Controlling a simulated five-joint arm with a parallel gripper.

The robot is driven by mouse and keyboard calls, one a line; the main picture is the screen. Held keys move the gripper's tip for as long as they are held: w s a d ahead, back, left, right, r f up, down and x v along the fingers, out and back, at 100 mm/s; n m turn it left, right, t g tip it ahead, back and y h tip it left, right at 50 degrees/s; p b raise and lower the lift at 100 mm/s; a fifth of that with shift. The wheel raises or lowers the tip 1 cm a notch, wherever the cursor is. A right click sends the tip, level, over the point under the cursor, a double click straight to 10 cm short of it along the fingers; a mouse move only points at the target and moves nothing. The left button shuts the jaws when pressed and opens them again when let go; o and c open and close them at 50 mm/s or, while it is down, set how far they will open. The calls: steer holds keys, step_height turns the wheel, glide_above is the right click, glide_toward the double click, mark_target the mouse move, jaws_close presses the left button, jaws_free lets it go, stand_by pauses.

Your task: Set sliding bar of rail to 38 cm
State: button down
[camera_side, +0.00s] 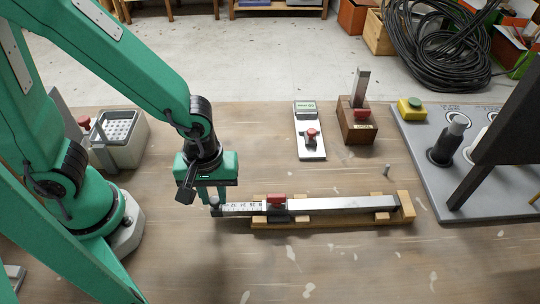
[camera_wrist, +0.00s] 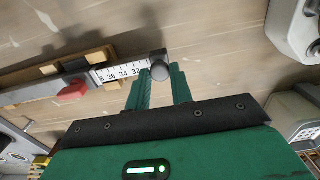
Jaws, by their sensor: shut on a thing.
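The rail (camera_side: 345,203) is a silver bar on a wooden base (camera_side: 330,221), with a red clamp piece (camera_side: 277,199) near its left end; in the wrist view the clamp (camera_wrist: 72,91) is at left. The sliding bar (camera_side: 243,209) sticks out of the rail to the left and carries a white scale (camera_wrist: 120,72). The wrist view shows 32, 34, 36 and a partly cut-off 8 towards the rail. A round grey knob (camera_wrist: 160,69) is at the bar's outer end. My gripper (camera_wrist: 162,82) is shut on this knob, one finger on each side.
A small metal peg (camera_side: 386,171) stands behind the rail. Further back are a plate with a display and red knob (camera_side: 310,132), a wooden block with a metal post (camera_side: 357,122) and a grey panel (camera_side: 420,140). A pale box (camera_side: 125,135) is at left. The front tabletop is clear.

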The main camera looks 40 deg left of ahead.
steer(key=c, duration=1.2)
jaws_free()
steer(key=shift+r, duration=0.2)
steer(key=shift+r, duration=3.75)
steer(key=w+a+r+m+t, duration=0.2)
steer(key=a+r+m+t, duration=0.3)
steer(key=a+r+m, duration=0.4)
steer(key=a+r, duration=0.2)
steer(key=a, duration=0.3)
steer(key=shift+a+t, duration=0.3)
steer(key=shift+a, duration=0.1)
